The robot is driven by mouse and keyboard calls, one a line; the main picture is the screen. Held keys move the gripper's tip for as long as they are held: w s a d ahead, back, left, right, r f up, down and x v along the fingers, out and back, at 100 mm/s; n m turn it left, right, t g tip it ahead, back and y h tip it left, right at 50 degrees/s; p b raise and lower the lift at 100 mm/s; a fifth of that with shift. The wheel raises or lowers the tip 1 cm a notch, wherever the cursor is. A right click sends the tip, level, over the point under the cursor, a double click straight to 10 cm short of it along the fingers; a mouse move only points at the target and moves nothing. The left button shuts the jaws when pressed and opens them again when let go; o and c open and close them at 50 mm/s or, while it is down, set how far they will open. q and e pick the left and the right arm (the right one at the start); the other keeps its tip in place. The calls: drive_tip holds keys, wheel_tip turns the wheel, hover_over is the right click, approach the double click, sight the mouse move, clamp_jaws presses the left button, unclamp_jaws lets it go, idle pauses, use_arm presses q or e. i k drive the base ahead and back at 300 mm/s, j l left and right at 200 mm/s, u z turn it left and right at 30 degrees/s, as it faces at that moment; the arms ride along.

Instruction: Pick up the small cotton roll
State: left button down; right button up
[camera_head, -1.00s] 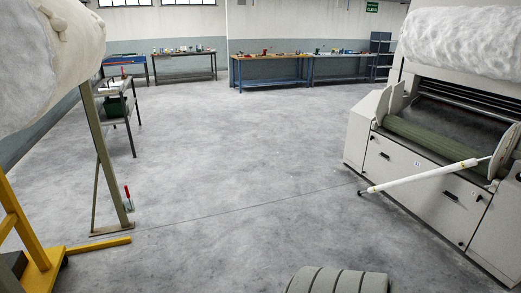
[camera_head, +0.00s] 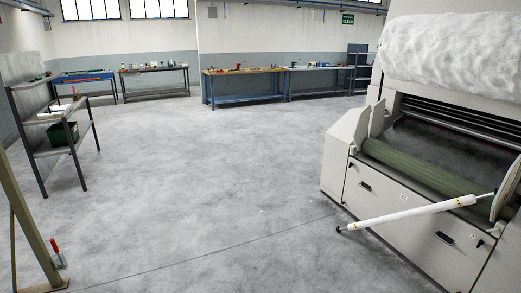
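A slim white roll (camera_head: 410,214) with thin rod ends slants across the front of the carding machine (camera_head: 385,205) at the right. Its left end is lower and its right end reaches the machine's side plate. I cannot tell for certain that it is the small cotton roll. A large, fluffy white cotton roll (camera_head: 452,46) lies on top of the machine. Neither of my grippers is in view.
A metal shelf rack (camera_head: 58,138) with a dark bin (camera_head: 62,134) stands at the left. A post (camera_head: 28,225) with a red-handled clamp (camera_head: 57,254) stands at the lower left. Workbenches (camera_head: 244,72) line the back wall. The grey floor (camera_head: 205,175) between is clear.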

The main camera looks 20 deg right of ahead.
sight(471, 200)
drive_tip(key=i+l+z, duration=0.6)
drive_tip(key=i+z, duration=0.15)
drive_tip(key=i, duration=0.3)
drive_tip(key=i+z, duration=0.4)
drive_tip(key=i, duration=0.15)
